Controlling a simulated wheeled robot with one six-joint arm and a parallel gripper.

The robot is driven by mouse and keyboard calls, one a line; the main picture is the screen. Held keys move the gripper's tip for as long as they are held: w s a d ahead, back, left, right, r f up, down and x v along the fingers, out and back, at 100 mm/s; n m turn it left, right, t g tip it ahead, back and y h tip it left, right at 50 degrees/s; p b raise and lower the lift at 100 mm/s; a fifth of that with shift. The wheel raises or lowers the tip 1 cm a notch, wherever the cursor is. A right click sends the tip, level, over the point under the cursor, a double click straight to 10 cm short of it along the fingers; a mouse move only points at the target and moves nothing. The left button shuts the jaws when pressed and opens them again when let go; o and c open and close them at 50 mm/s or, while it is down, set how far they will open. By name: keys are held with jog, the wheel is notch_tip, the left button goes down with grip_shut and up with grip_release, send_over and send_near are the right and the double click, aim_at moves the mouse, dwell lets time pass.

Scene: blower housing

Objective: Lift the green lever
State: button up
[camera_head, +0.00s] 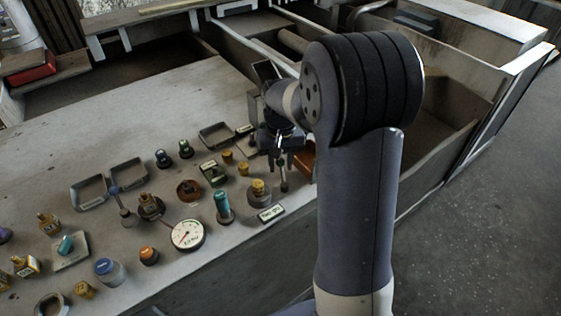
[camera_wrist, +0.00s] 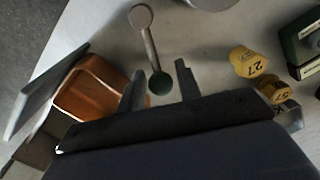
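The lever (camera_wrist: 150,48) shows in the wrist view as a thin metal rod. Its round base is at the top, and its dark green ball knob (camera_wrist: 158,83) points toward my gripper. My gripper (camera_wrist: 159,70) is open, with one finger on each side of the knob and a visible gap on both sides. In the head view, my gripper (camera_head: 283,158) is above the right end of the panel. The lever (camera_head: 284,184) shows there just below the fingers, with its upper part hard to make out.
An orange-brown open box (camera_wrist: 92,92) stands close left of my gripper in the wrist view. Yellow numbered knobs (camera_wrist: 247,61) are to the right. In the head view, a round gauge (camera_head: 187,235) and several knobs cover the panel. The grey floor (camera_head: 480,230) at right is clear.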

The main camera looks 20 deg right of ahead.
jog(key=shift+r, duration=0.1)
jog(key=shift+r+p, duration=2.45)
jog(key=shift+r, duration=0.5)
jog(key=shift+f, duration=0.1)
notch_tip(320, 180, down, 6)
jog(key=b, duration=0.5)
jog(key=shift+f, duration=0.25)
jog(key=shift+a+r+n, duration=0.3)
jog(key=shift+a+n, duration=0.1)
jog(key=shift+n, duration=0.3)
